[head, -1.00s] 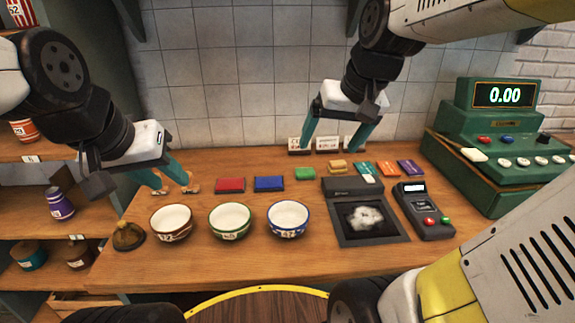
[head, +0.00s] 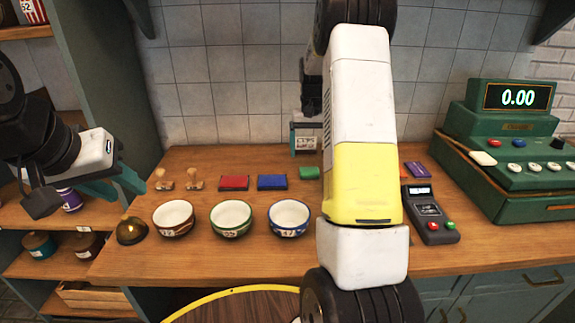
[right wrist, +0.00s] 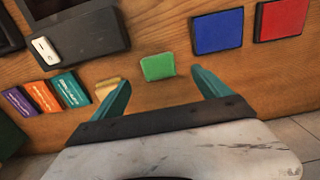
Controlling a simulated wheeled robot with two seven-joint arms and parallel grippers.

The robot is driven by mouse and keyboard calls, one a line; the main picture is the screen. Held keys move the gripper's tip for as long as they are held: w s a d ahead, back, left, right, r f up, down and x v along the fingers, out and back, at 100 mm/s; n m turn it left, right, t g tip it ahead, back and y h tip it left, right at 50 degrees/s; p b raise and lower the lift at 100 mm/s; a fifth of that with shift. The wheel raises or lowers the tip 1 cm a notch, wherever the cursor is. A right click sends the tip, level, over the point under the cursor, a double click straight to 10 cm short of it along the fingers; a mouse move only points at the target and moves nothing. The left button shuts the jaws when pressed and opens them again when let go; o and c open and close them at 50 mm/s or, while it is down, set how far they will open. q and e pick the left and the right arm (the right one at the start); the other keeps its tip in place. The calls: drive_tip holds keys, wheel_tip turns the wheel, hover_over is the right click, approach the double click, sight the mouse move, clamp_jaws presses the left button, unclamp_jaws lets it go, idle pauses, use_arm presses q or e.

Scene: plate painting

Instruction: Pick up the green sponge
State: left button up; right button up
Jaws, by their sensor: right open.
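The green sponge (head: 309,173) lies on the wooden counter, right of the blue pad, partly beside my right arm in the head view. In the right wrist view the green sponge (right wrist: 158,66) lies flat between and just beyond the fingertips of my right gripper (right wrist: 161,80). That gripper is open and empty, with one finger on either side of the sponge's line and not visibly touching it. In the head view my right arm hides most of that gripper. My left gripper (head: 132,192) is open and empty at the counter's left end.
A red pad (head: 234,183) and a blue pad (head: 272,182) lie left of the sponge. A yellow sponge (right wrist: 106,86) is close to one right finger. Three bowls (head: 231,219) stand in front. A card terminal (head: 430,215) and a green register (head: 510,150) are right.

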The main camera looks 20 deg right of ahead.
sight(309, 170)
drive_tip(key=f, duration=0.8)
drive_tip(key=shift+w+d, duration=0.15)
drive_tip(key=shift+w, duration=0.05)
drive_tip(key=shift+r, duration=0.1)
drive_tip(key=shift+c, duration=0.5)
drive_tip(key=c, duration=1.5)
drive_tip(key=shift+o, duration=0.2)
wheel_tip(309, 170, up, 10)
